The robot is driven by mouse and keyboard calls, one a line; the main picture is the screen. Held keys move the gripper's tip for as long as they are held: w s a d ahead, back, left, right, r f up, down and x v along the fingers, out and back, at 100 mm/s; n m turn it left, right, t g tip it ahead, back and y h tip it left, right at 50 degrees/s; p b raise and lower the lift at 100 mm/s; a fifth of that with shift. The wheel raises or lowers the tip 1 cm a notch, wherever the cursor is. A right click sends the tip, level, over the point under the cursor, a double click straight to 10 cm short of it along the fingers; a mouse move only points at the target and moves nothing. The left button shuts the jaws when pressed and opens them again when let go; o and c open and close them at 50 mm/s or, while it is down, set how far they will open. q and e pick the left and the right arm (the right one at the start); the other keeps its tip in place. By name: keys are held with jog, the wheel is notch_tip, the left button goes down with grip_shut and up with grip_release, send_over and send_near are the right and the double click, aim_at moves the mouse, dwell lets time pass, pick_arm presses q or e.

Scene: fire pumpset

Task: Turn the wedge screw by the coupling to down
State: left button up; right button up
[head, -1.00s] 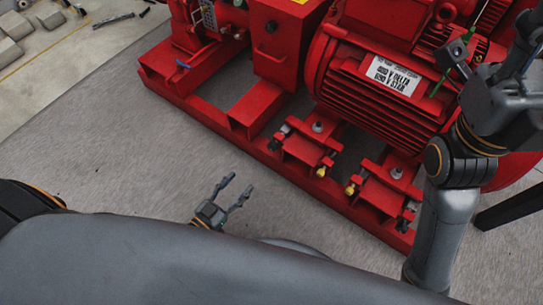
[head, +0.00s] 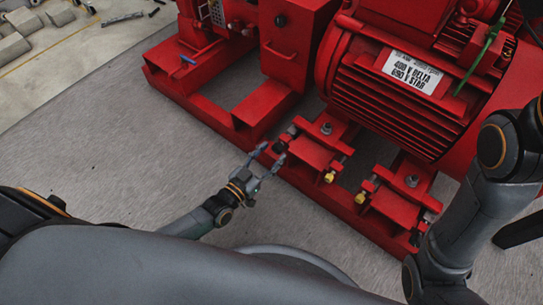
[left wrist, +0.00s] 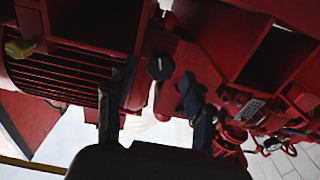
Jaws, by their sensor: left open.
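The wedge screw by the coupling has a dark round head (head: 276,146), at the left end of the near motor-foot block on the red base frame. In the left wrist view the dark screw head (left wrist: 160,67) lies between my fingertips, with a light mark across its face. My left gripper (head: 271,155) is open, its fingertips close to the screw head. I cannot tell whether they touch it. In the left wrist view my left gripper (left wrist: 158,78) shows two spread fingers with nothing held. My right arm comes in at the right, its gripper out of view.
The red motor (head: 395,95) with its white label stands behind the screw. Two yellow screw heads, one of them here (head: 329,177), sit farther right along the frame. The red base frame (head: 205,110) runs diagonally. The grey floor (head: 130,150) is clear in front.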

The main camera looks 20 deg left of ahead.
pick_arm(q)
jog(key=shift+w+d, duration=0.1)
jog(key=shift+w, duration=0.2)
grip_shut()
